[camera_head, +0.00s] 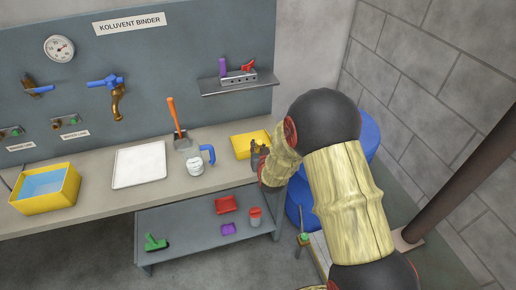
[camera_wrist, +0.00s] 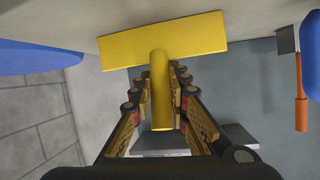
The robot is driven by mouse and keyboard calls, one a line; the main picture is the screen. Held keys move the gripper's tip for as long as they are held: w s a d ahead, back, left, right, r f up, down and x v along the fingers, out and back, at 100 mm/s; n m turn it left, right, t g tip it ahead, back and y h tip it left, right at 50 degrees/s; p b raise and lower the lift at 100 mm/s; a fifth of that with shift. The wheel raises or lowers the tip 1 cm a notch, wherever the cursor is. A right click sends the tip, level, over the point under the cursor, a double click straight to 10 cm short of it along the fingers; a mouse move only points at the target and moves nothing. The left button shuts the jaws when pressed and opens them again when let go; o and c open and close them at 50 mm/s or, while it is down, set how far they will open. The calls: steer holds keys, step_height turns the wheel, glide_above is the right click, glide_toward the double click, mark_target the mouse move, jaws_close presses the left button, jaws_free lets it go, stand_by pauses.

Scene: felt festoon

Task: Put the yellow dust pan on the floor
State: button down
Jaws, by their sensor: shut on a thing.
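The yellow dust pan (camera_head: 247,141) is at the right end of the grey bench top (camera_head: 100,195). In the wrist view its wide yellow pan (camera_wrist: 190,38) lies across the top and its handle (camera_wrist: 160,105) points toward me. My gripper (camera_head: 259,153) is at the near side of the pan, and in the wrist view its fingers (camera_wrist: 160,80) are closed on both sides of the handle. I cannot tell whether the pan touches the bench top or is just above it. The floor (camera_head: 70,258) shows at the lower left.
A lower shelf (camera_head: 185,245) holds a red dust pan (camera_head: 225,204), a red-lidded cup (camera_head: 255,217), a purple item (camera_head: 228,229) and a green brush (camera_head: 156,243). A blue barrel (camera_head: 368,132) stands right of the bench. A jug (camera_head: 190,150) and white tray (camera_head: 139,165) are left.

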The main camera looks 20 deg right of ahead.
steer(key=shift+r, duration=0.1)
steer(key=c, duration=1.7)
jaws_free()
